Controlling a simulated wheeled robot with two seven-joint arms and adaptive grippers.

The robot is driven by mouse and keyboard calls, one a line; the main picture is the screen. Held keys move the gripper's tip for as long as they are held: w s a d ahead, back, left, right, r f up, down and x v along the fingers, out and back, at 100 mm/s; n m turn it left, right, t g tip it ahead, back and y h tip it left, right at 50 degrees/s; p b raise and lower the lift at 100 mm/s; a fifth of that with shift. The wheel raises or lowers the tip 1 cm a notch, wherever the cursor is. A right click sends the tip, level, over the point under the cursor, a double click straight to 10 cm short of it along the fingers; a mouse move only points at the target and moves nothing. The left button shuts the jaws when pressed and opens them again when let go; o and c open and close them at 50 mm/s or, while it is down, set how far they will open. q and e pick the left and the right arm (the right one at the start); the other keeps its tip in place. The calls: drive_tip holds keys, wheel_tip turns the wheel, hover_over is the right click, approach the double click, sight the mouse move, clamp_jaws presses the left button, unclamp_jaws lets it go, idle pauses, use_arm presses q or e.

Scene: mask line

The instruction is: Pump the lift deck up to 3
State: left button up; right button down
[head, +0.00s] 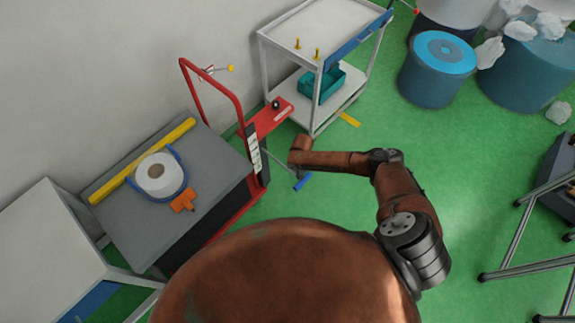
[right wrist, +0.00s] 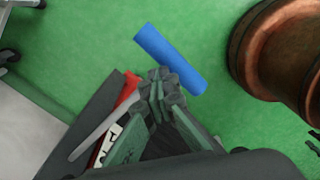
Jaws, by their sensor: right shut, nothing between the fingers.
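The lift deck (head: 218,160) is a grey platform on a red frame at left in the head view. A tall red handle (head: 215,80) stands at its far end. A white marked scale (head: 253,150) is beside the deck; its reading is too small to tell. A blue pedal bar (head: 303,183) is low beside the frame and also shows in the right wrist view (right wrist: 172,58). My right gripper (right wrist: 163,82) is shut and empty, its tips overlapping the bar's near side in that view; contact cannot be told. My left gripper is not in view.
On the deck lie a white roll (head: 160,172), a yellow bar (head: 145,160) and an orange piece (head: 183,200). A white cart (head: 315,55) with a teal bin (head: 322,82) stands behind. Blue drums (head: 435,75) are at back right. Green floor is clear in the middle.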

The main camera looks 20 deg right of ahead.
wheel_tip(320, 180, down, 5)
drive_tip(key=b, duration=0.3)
drive_tip(key=shift+b, duration=0.4)
wheel_tip(320, 180, up, 15)
drive_tip(key=p, duration=1.3)
drive_tip(key=shift+s+d+f, duration=0.2)
drive_tip(key=shift+s, duration=0.15)
